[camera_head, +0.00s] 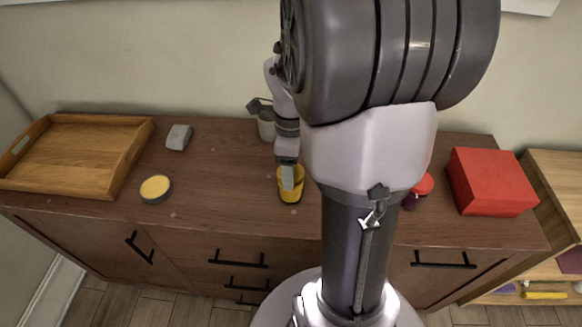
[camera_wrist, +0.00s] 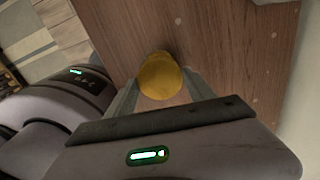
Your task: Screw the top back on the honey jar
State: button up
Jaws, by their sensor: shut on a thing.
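My gripper (camera_wrist: 160,92) points down, its two fingers on either side of a round yellow lid (camera_wrist: 160,80) in the wrist view. In the head view my gripper (camera_head: 288,178) is at the yellow honey jar (camera_head: 291,196), which stands upright on the dresser top near the middle of the front. The fingers and wrist cover part of the jar. The lid and jar look alike in colour, and I cannot tell whether the lid is seated or how far its thread has turned.
On the brown dresser (camera_head: 220,185) stand a wooden tray (camera_head: 75,184), a grey block (camera_head: 178,137), a dark tin with a yellow top (camera_head: 155,188), a pale cup (camera_head: 266,126), a red-topped jar (camera_head: 424,184) partly behind my arm, and a red box (camera_head: 490,182).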

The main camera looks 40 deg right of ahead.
jog(key=m, duration=0.5)
jog(key=shift+m, duration=0.4)
jog(key=o, duration=1.9)
jog(key=shift+r+p, duration=1.05)
jog(key=shift+r, duration=0.5)
jog(key=shift+f, duration=0.1)
